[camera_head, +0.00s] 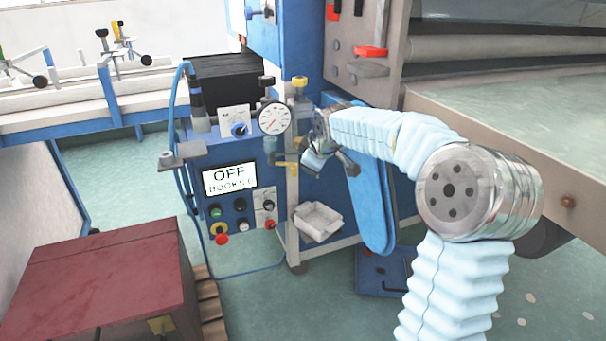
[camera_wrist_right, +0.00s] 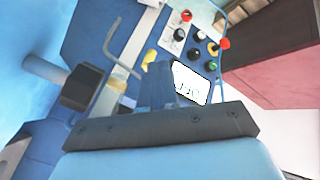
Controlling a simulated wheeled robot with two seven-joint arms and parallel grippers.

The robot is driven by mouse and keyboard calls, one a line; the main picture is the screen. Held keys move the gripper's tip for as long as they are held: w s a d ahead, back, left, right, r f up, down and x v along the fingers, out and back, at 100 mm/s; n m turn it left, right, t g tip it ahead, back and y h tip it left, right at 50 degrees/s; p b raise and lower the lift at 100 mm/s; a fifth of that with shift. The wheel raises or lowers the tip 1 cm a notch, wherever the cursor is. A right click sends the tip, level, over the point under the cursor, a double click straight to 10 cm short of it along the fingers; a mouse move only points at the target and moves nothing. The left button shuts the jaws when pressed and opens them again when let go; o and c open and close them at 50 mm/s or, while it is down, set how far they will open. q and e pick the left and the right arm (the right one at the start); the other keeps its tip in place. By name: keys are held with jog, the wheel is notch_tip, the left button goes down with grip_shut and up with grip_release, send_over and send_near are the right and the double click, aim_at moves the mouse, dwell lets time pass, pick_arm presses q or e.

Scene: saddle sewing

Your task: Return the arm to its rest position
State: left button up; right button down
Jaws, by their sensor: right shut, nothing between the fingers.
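My right arm comes in from the right in a light blue sleeve, and its gripper (camera_head: 312,157) is in front of the blue control cabinet, right of the pressure gauge (camera_head: 272,118). In the wrist view the right gripper's dark fingers (camera_wrist_right: 157,72) are together with nothing between them. The display (camera_head: 229,178) reads OFF on its top line; it also shows in the wrist view (camera_wrist_right: 190,84), partly behind the fingers. A yellow part (camera_head: 288,164) is close to the gripper; whether they touch I cannot tell. My left gripper is not in view.
Below the display are coloured knobs and a red button (camera_head: 221,239). A white tray (camera_head: 318,221) is below the gripper. A dark red box (camera_head: 95,285) stands at lower left. A large machine table (camera_head: 520,130) is at right. Green floor shows between them.

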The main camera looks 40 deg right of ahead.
jog(key=s+a+f+m+g+y, duration=0.1)
jog(key=a+f+y, duration=0.1)
jog(key=a+f, duration=0.65)
jog(key=s+a+f+m+g+y, duration=0.1)
jog(key=a+f, duration=0.4)
jog(key=f, duration=0.6)
jog(key=s+a+f+m+g+y, duration=0.1)
jog(key=s+a+f+y, duration=0.1)
jog(key=a+f, duration=0.65)
jog(key=s+a+f+m+g, duration=0.1)
jog(key=s+a+f, duration=0.2)
jog(key=s+f, duration=0.2)
jog(key=s+a+f+m+g, duration=0.1)
jog(key=s+a+f, duration=0.3)
jog(key=s, duration=0.5)
jog(key=s+a+f+m+g+y, duration=0.1)
jog(key=s+a+f+m, duration=0.1)
jog(key=s+a+f, duration=0.2)
notch_tip(320, 180, down, 3)
jog(key=s, duration=0.3)
jog(key=shift+a+r+m+g, duration=0.2)
jog(key=shift+m+g, duration=0.1)
jog(key=shift+m, duration=0.1)
